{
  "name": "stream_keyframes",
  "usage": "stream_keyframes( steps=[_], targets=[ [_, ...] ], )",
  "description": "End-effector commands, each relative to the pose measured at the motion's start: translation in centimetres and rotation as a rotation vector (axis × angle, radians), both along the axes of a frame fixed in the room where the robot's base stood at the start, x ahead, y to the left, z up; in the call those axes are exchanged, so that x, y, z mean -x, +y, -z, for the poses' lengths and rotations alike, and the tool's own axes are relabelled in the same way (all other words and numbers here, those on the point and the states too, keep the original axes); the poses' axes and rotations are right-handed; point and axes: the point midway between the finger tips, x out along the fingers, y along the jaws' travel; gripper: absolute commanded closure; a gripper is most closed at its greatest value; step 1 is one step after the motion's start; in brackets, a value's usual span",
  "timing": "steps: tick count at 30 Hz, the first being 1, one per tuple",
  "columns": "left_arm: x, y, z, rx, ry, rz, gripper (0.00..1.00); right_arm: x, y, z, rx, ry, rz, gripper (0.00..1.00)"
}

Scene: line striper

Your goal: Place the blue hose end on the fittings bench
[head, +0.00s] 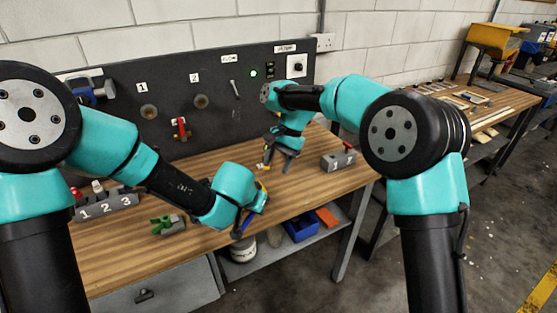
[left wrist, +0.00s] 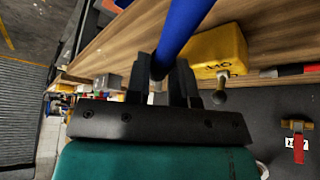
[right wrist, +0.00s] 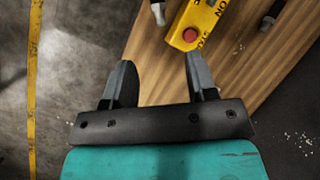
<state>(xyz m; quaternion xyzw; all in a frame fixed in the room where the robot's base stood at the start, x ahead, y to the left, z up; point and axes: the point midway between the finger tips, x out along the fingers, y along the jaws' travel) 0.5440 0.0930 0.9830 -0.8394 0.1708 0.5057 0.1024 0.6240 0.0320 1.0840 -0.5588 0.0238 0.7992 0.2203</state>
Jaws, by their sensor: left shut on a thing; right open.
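The blue hose end shows in the left wrist view (left wrist: 182,28) as a thick blue tube between my left fingers. In the head view it is a small blue piece (head: 245,222) below my left gripper (head: 252,212), near the front edge of the wooden fittings bench (head: 310,192). My left gripper is shut on it. The hose's far end is out of view in the left wrist view. My right gripper (head: 284,162) is open and empty above the bench, farther back; it also shows in the right wrist view (right wrist: 160,80).
A yellow block (left wrist: 218,50) is close to the hose. A yellow control box with a red button (right wrist: 195,25) lies on the bench. A grey 1-2-3 block (head: 108,205), a green clamp (head: 168,223) and a grey block (head: 338,161) are on the bench. A black panel (head: 190,125) stands behind.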

Motion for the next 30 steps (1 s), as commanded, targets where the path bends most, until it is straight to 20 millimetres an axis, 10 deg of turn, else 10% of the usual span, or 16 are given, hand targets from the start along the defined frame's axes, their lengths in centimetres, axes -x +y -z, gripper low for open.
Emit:
stream_keyframes(
  steps=[30],
  targets=[
    [0.0,0.0,0.0,0.0,0.0,0.0,0.99,3.2,3.7,10.2,-0.001,-0.002,0.0,0.48]
  ],
)
